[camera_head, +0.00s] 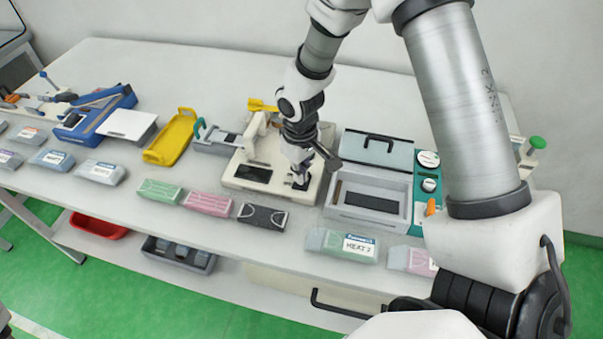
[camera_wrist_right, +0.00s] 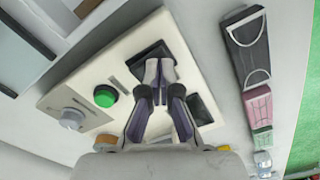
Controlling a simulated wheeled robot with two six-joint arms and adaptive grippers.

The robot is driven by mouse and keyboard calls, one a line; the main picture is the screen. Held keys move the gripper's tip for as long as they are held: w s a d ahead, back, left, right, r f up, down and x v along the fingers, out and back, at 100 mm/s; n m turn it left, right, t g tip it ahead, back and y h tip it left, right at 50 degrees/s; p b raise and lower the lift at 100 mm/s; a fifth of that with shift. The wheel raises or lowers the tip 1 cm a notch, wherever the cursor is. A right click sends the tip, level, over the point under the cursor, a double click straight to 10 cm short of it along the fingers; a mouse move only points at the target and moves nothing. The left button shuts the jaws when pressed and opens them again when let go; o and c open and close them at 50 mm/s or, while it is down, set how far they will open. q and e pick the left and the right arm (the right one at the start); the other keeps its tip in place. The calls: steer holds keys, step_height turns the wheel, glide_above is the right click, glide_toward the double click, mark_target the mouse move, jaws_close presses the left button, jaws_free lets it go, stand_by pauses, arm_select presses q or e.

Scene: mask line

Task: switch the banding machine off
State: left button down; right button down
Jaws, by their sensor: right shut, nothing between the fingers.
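The banding machine is the cream unit (camera_head: 236,178) at the middle of the table, with a dark window in its top. In the right wrist view, its top panel (camera_wrist_right: 75,90) carries a green round button (camera_wrist_right: 105,96), a grey knob (camera_wrist_right: 71,117) and a dark square (camera_wrist_right: 146,57). My right gripper (camera_head: 300,172) is shut and empty, pointing down at the machine's front right corner. In the wrist view, its fingertips (camera_wrist_right: 160,72) lie over the dark square and partly hide it. I cannot tell whether they touch it. My left gripper is not in view.
A grey lidded box (camera_head: 345,207) stands right of the machine, beside a teal control panel (camera_head: 420,190). A yellow tray (camera_head: 172,138) is to the left. Green, pink and black packs (camera_head: 262,216) lie along the table's front. The table's back is mostly clear.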

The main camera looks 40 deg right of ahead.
steer(key=shift+r+p, duration=2.65)
steer(key=shift+r, duration=0.55)
steer(key=shift+s, duration=0.1)
steer(key=shift+f, duration=0.1)
